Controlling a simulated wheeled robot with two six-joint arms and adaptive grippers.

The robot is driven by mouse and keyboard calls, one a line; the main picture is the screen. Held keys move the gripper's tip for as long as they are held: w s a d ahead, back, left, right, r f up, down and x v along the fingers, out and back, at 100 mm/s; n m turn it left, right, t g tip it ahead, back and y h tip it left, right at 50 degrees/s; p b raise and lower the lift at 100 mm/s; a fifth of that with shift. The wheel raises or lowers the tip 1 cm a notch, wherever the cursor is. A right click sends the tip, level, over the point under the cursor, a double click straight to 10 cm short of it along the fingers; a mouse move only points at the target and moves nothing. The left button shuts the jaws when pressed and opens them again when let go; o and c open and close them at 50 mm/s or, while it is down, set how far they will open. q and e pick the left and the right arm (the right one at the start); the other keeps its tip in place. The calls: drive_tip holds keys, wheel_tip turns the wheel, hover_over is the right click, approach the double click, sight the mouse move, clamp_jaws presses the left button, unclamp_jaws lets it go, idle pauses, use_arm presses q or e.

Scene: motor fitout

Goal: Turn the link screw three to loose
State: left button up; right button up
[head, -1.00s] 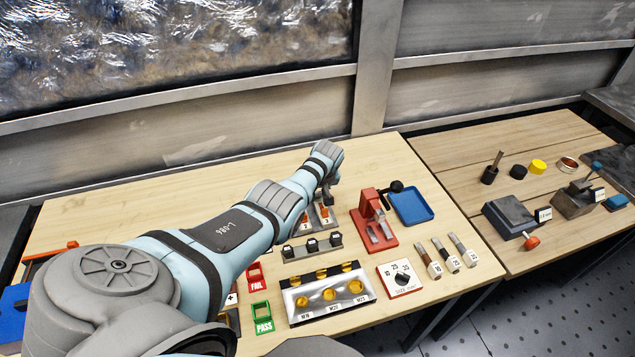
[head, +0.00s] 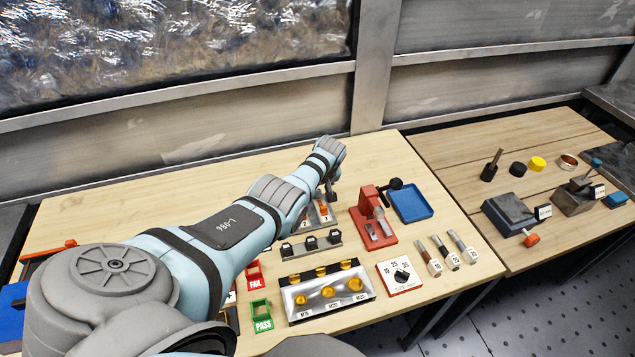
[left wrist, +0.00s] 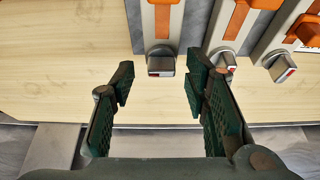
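The link unit (head: 319,215) sits near the back of the main table, with orange parts and small number labels, partly hidden by my left arm. In the left wrist view, three grey bars with orange strips end in grey knob-like screws: one at left (left wrist: 160,60), one in the middle (left wrist: 222,62), one at right (left wrist: 278,66). I cannot read their numbers there. My left gripper (left wrist: 160,84) is open and empty; its fingers point toward the left and middle screws, and the right finger overlaps near the middle one. In the head view the left gripper (head: 332,190) hangs beside the unit. My right gripper is out of view.
A red press (head: 372,220) and a blue tray (head: 411,203) stand right of the unit. In front are a black-clip rack (head: 310,245), a socket tray (head: 327,291), a dial block (head: 401,275) and green and red tags. A second table (head: 465,165) is at right.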

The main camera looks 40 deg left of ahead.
use_arm(q)
drive_tip(key=v, duration=1.2)
drive_tip(key=shift+a, duration=0.1)
